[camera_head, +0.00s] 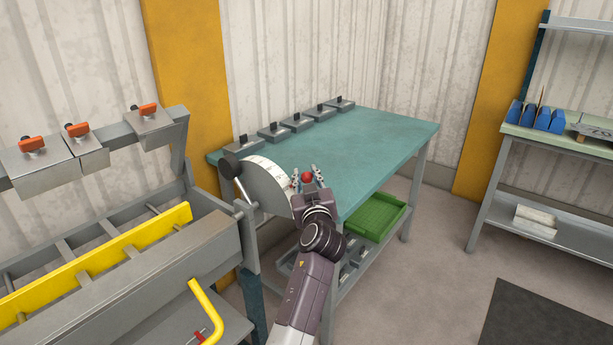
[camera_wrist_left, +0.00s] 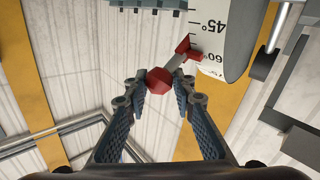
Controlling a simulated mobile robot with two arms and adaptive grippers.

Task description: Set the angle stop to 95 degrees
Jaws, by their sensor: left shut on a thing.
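The angle stop has a pale half-disc dial (camera_head: 265,187) at the right end of the bender. My right gripper is out of view.
A black ball handle (camera_head: 229,165) stands left of the dial. A teal table (camera_head: 385,145) with several grey blocks along its back is behind the gripper. A green crate (camera_head: 377,217) sits on its lower shelf. The bender's yellow bar (camera_head: 110,255) is at left. Open floor lies to the right.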

